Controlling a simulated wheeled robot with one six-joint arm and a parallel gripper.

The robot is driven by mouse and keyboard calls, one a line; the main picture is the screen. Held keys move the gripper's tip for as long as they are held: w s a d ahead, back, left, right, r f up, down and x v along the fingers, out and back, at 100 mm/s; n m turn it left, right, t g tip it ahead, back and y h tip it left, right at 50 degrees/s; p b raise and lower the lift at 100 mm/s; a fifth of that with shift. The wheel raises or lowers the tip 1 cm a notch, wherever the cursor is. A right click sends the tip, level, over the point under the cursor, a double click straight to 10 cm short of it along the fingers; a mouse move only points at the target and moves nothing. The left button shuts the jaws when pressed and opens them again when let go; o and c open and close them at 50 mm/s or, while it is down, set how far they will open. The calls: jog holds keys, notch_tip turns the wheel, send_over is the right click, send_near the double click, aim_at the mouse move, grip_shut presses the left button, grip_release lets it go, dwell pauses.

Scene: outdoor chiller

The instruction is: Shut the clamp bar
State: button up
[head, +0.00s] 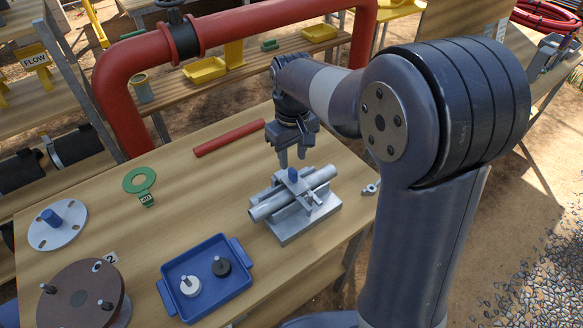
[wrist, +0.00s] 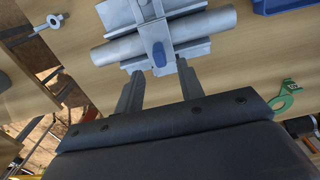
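The clamp bar (head: 301,188) is a grey metal strip with a blue knob (head: 293,175) at one end. It crosses over a grey pipe (head: 268,208) on a grey clamp block (head: 305,226) on the wooden bench. In the wrist view the bar (wrist: 150,14) also crosses the pipe (wrist: 107,47); I cannot tell whether it is fully down. My gripper (head: 292,161) points down just above the knob end. In the wrist view its fingers (wrist: 160,70) are apart, with the blue knob (wrist: 158,53) between and just beyond the tips. Nothing is held.
A blue tray (head: 243,285) with a white and a black knob stands at the front. A metal eye bolt (head: 371,188) lies right of the clamp. A red bar (head: 229,137), green ring (head: 139,180) and flanges are on the bench. A red pipe (head: 120,100) rises behind.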

aim_at(293, 170)
notch_tip(293, 170, down, 6)
jog(key=shift+c, duration=0.3)
grip_shut()
dwell(0.3)
